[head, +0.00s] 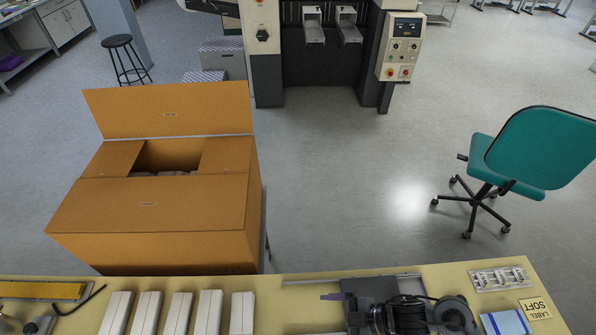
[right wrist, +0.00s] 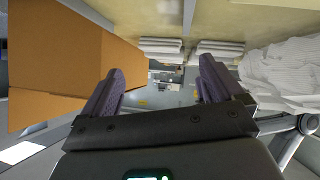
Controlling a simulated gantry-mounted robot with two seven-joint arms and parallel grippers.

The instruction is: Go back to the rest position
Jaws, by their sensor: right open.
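My right gripper (head: 332,297) is over the table at the lower right of the head view, with one purple finger showing beside its dark wrist. In the right wrist view the right gripper (right wrist: 160,76) has its two purple fingers wide apart, with nothing between them. My left gripper is in neither view.
Several white cartons (head: 178,313) lie in a row on the yellow table (head: 275,316). Beyond it stands an open cardboard box (head: 150,205) with grey items inside. A teal chair (head: 535,150) stands right. A clear tray (head: 500,277) and a SOFT card (head: 535,307) lie at the table's right end.

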